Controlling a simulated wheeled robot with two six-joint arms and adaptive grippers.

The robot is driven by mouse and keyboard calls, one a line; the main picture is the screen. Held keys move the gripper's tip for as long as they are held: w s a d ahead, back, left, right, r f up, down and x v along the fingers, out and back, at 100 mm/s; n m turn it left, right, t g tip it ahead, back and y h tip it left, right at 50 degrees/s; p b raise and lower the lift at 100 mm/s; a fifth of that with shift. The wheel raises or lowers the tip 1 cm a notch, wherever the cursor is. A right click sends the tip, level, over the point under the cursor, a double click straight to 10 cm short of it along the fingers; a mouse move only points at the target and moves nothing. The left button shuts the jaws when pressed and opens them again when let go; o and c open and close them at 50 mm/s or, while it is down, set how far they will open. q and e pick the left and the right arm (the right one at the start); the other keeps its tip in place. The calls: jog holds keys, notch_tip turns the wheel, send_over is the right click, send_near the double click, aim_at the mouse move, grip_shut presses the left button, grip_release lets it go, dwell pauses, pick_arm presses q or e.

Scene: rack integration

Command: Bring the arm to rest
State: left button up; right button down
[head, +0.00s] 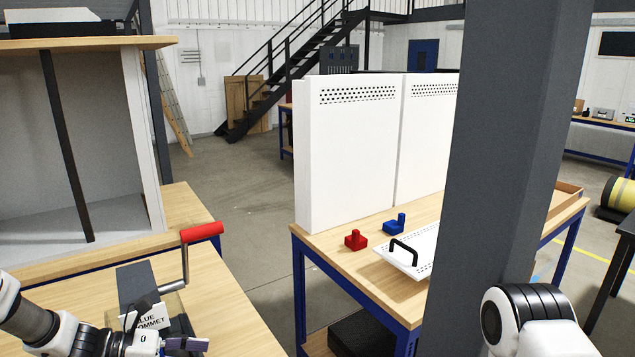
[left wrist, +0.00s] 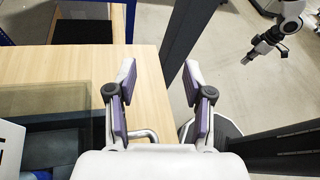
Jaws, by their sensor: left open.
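My left gripper (head: 180,345) is at the lower left in the head view, beside a bin labelled for blue grommets (head: 150,318) and over the wooden table. In the left wrist view my left gripper (left wrist: 160,85) has its two purple-padded fingers apart with nothing between them. My right arm (head: 525,310) shows at the lower right of the head view, where its gripper is out of frame. In the left wrist view my right gripper (left wrist: 264,46) hangs small at the upper right over the floor; its jaws are too small to read.
A crank with a red handle (head: 202,232) rises by the left gripper. A dark column (head: 510,130) stands between the arms. Beyond, a table carries white panels (head: 345,150), a red block (head: 356,240), a blue block (head: 394,225) and a handled plate (head: 415,255).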

pick_arm(q)
jog(key=s+d+f+m+g+y+b, duration=0.15)
jog(key=s+f+g, duration=0.25)
jog(key=s+f, duration=0.45)
jog(key=s+d+f+m+g+y, duration=0.2)
jog(key=s+d+f+g+y, duration=0.1)
jog(key=s+f, duration=0.55)
jog(key=s+a+f+m+g+y, duration=0.1)
jog(key=s+a+f+m+y, duration=0.15)
jog(key=s+f+m, duration=0.35)
jog(key=s+a+f+m+g+y+b, duration=0.1)
jog(key=s+a+f+m+y, duration=0.2)
jog(key=s, duration=0.4)
jog(key=s+a+f+m+g+y, duration=0.1)
jog(key=s+a+f+m+y, duration=0.15)
jog(key=s+m+y, duration=0.35)
jog(key=w+m+t, duration=0.1)
jog(key=w+t, duration=0.1)
jog(key=w+d+m+t+h, duration=0.1)
jog(key=m, duration=0.1)
jog(key=w+m+t+h, duration=0.1)
jog(key=w+m+t, duration=0.1)
jog(key=shift+w+d+f+t, duration=0.15)
jog(key=shift+w+d+t, duration=0.15)
jog(key=shift+d, duration=0.05)
